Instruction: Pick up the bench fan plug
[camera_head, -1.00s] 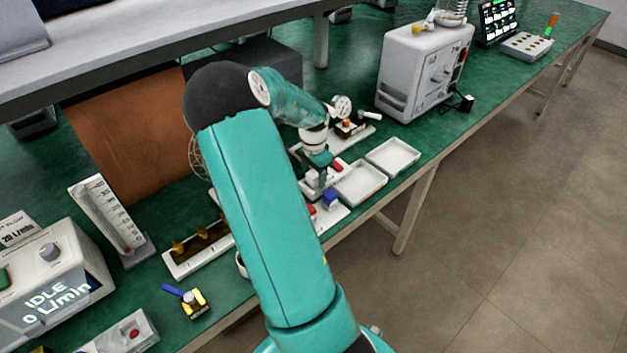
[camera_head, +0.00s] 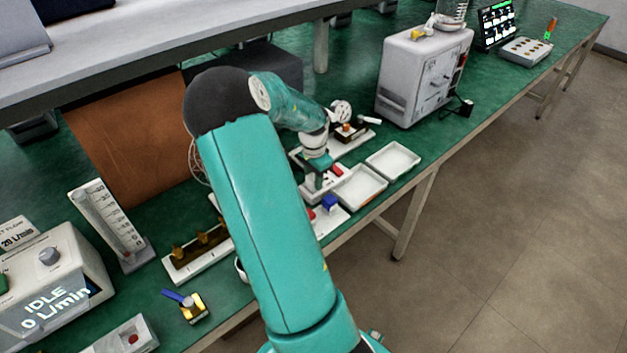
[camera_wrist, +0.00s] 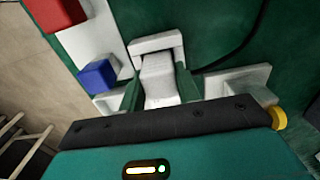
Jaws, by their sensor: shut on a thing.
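A pale, blocky plug, apparently the bench fan plug (camera_wrist: 160,82), sits between the two green fingers of my gripper (camera_wrist: 158,90) in the wrist view. The fingers are shut on its sides. A white U-shaped frame (camera_wrist: 156,43) shows just beyond the plug; I cannot tell whether the plug is clear of it. In the head view my gripper (camera_head: 317,178) points down over the small white fixtures on the green bench, and the plug is too small and hidden to make out there.
A blue block (camera_head: 329,202) and a red block (camera_wrist: 55,12) stand close by on a white base. Two white trays (camera_head: 393,160) lie to the right, near the bench edge. A grey machine (camera_head: 422,78) stands farther back. A dark cable (camera_wrist: 243,45) curves beside the gripper.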

